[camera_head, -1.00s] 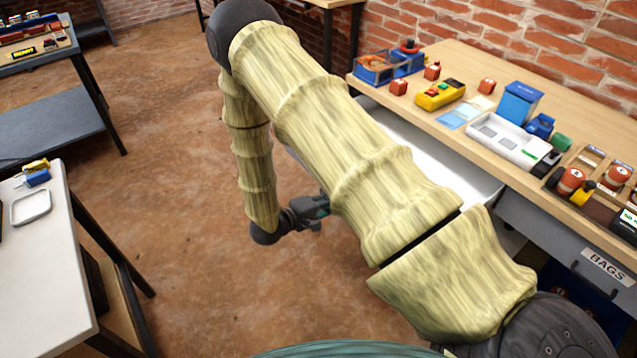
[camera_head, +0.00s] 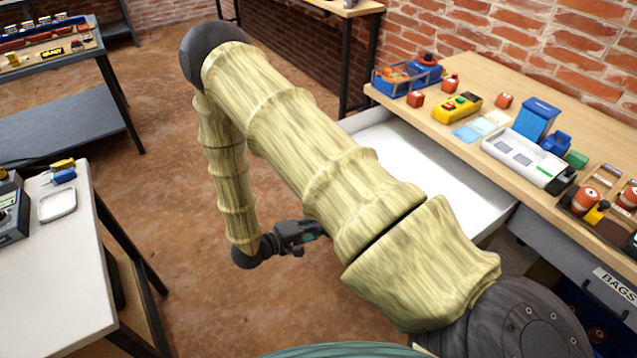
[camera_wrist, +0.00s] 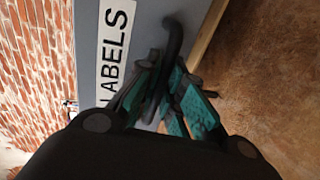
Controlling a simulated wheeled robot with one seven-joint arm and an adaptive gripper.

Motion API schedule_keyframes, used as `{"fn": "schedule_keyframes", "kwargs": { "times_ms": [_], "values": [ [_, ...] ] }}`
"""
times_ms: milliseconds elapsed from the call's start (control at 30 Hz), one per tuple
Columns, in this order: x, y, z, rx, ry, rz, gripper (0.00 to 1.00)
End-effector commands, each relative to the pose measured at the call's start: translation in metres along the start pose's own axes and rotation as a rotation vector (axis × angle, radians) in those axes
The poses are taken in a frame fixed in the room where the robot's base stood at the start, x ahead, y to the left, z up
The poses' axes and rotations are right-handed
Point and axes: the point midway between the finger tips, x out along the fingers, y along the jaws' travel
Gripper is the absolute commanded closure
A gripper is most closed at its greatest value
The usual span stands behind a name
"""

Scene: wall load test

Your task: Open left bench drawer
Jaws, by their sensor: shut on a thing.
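The left bench drawer (camera_head: 405,150) is pulled out from under the bench, its white inside showing in the head view. Its grey front carries a LABELS sign (camera_wrist: 115,45) in the wrist view. My gripper (camera_wrist: 165,88) is shut on the dark drawer handle (camera_wrist: 172,45) beside that sign. In the head view my gripper (camera_head: 303,235) is in front of the drawer, and my arm hides the drawer's front and handle.
The wooden bench top (camera_head: 420,90) holds a yellow device (camera_head: 457,107), a blue box (camera_head: 537,118) and several small parts. A grey BAGS drawer (camera_head: 590,270) is at right. A white table (camera_head: 85,275) stands at left. Brown floor lies between.

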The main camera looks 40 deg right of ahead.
Motion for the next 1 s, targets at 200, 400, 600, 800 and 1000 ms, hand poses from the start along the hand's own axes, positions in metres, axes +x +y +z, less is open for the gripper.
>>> {"fn": "schedule_keyframes", "kwargs": {
  "times_ms": [200,400,600,800,1000],
  "values": [
    [0.000,-0.001,0.000,-0.001,0.000,-0.001,0.68],
    [-0.001,0.000,0.000,0.000,0.001,0.000,0.68],
    [-0.006,0.000,-0.001,0.000,0.002,0.000,0.68],
    [-0.034,-0.001,-0.001,0.000,0.004,-0.002,0.68],
    [-0.071,-0.001,-0.001,0.001,0.003,-0.002,0.68]
  ]
}}
